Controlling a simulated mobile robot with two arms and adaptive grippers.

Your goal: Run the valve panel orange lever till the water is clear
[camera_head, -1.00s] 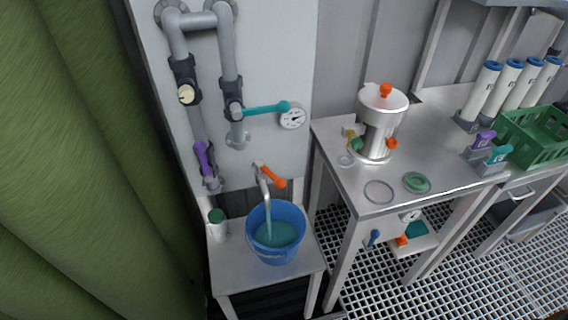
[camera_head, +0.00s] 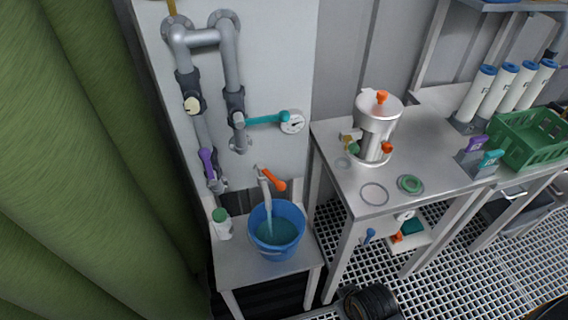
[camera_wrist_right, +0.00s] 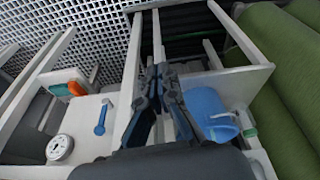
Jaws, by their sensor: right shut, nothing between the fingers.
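The orange lever (camera_head: 273,180) sits on the tap (camera_head: 263,185) low on the valve panel (camera_head: 275,60), slanting down to the right. A thin stream falls from the spout into the blue bucket (camera_head: 262,246), which stands upright below and holds teal water (camera_head: 277,232). The bucket also shows in the right wrist view (camera_wrist_right: 207,108). My right gripper (camera_wrist_right: 162,75) is shut and empty in the right wrist view, apart from the bucket. A dark part of my right arm shows at the bottom of the head view; its fingers are not clear there. My left gripper is not in view.
A teal lever (camera_head: 265,119), a purple lever (camera_head: 206,163) and a gauge (camera_head: 292,122) are on the panel. A white bottle (camera_head: 222,226) stands left of the bucket. A steel table (camera_head: 335,150) with a metal vessel (camera_head: 377,125) is on the right. Green curtain (camera_head: 80,160) hangs left.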

